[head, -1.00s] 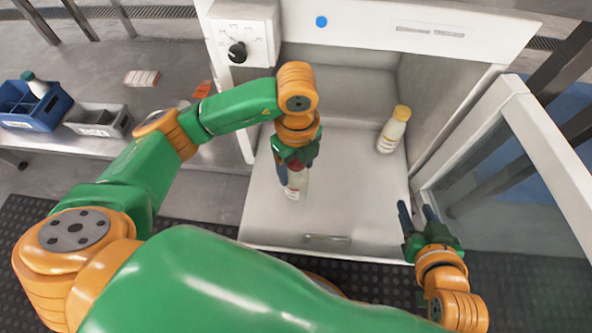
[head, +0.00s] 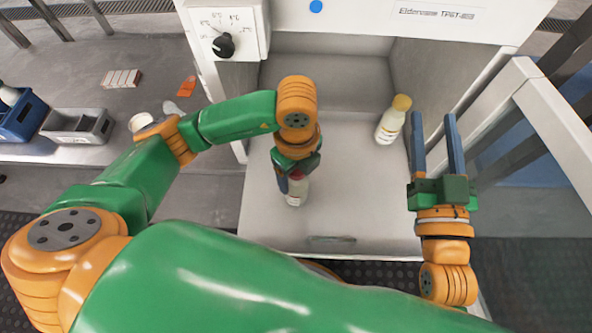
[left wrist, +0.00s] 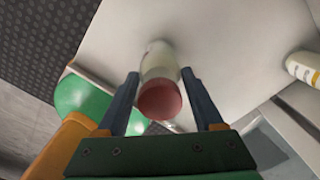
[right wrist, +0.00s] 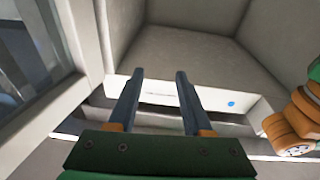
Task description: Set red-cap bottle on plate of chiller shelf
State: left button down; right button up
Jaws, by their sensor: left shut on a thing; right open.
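The red-cap bottle (head: 298,190) is pale and shows under my left gripper (head: 291,178), over the front part of the chiller's light plate (head: 345,190). In the left wrist view my left gripper (left wrist: 160,84) has its fingers on both sides of the bottle (left wrist: 158,62), shut on it, with the red cap (left wrist: 160,100) toward the camera. I cannot tell whether the bottle's base touches the plate. My right gripper (head: 434,122) is open and empty at the chiller's right side, by the door. The right wrist view shows nothing between its fingers (right wrist: 156,82).
A yellow-cap bottle (head: 391,122) stands at the back right of the plate, close to my right gripper. The chiller's glass door (head: 575,130) is open at the right. A grey crate (head: 78,125) and a blue crate (head: 20,115) are on the left counter. The plate's middle is clear.

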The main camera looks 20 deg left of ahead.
pick_arm(q)
jog(key=shift+f, duration=0.1)
grip_release()
pick_arm(e)
jog(key=shift+s+r+t, duration=0.1)
jog(key=shift+r+t, duration=0.2)
jog(key=shift+r, duration=0.15)
